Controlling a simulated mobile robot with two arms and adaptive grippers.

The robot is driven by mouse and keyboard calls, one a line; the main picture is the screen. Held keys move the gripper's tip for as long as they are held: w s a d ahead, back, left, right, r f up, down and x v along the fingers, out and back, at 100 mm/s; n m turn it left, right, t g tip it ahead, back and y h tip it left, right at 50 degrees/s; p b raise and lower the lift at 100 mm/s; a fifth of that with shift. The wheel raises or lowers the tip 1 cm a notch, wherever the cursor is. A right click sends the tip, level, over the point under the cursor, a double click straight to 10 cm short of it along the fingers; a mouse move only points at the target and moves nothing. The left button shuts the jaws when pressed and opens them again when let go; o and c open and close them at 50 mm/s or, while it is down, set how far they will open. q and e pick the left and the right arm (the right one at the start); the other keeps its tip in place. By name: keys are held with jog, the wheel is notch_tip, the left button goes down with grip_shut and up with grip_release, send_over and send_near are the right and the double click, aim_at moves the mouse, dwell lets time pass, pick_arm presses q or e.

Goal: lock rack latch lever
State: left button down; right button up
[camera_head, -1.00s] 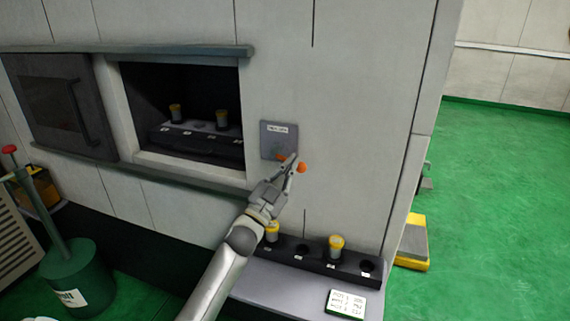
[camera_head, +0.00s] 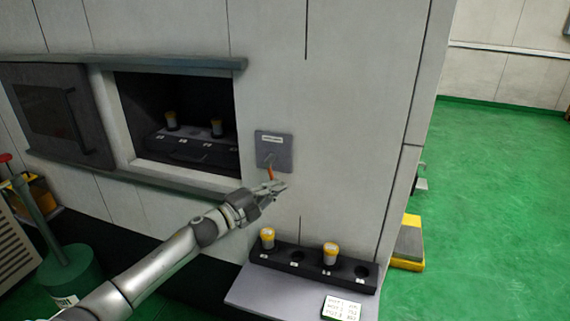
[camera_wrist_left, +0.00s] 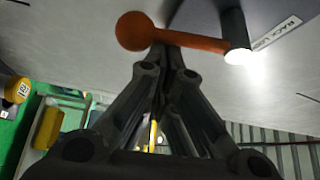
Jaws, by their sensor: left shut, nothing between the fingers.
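The latch lever is an orange bar (camera_head: 270,174) on a grey plate (camera_head: 263,149) fixed to the machine wall, right of the rack opening. It hangs nearly straight down from its pivot in the head view. In the left wrist view the orange lever (camera_wrist_left: 190,40) runs from a dark pivot post to a round orange knob (camera_wrist_left: 133,31), beside a label reading "RACK" and partly hidden text. My left gripper (camera_head: 284,187) is shut and empty, at the lever's lower end. In the wrist view its fingertips (camera_wrist_left: 168,52) are beside the knob; contact is unclear. My right gripper is not in view.
A recessed opening (camera_head: 180,165) with a rack and yellow-capped containers is left of the plate. Below, a black holder (camera_head: 312,267) with two yellow-capped containers stands on a grey shelf (camera_head: 265,295).

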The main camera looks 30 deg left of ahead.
pick_arm(q)
jog(key=shift+s+a+f+m+g, duration=0.15)
jog(key=shift+a+f+m+g, duration=0.2)
jog(key=shift+a+m, duration=0.2)
jog(key=shift+a, duration=0.1)
dwell(0.5)
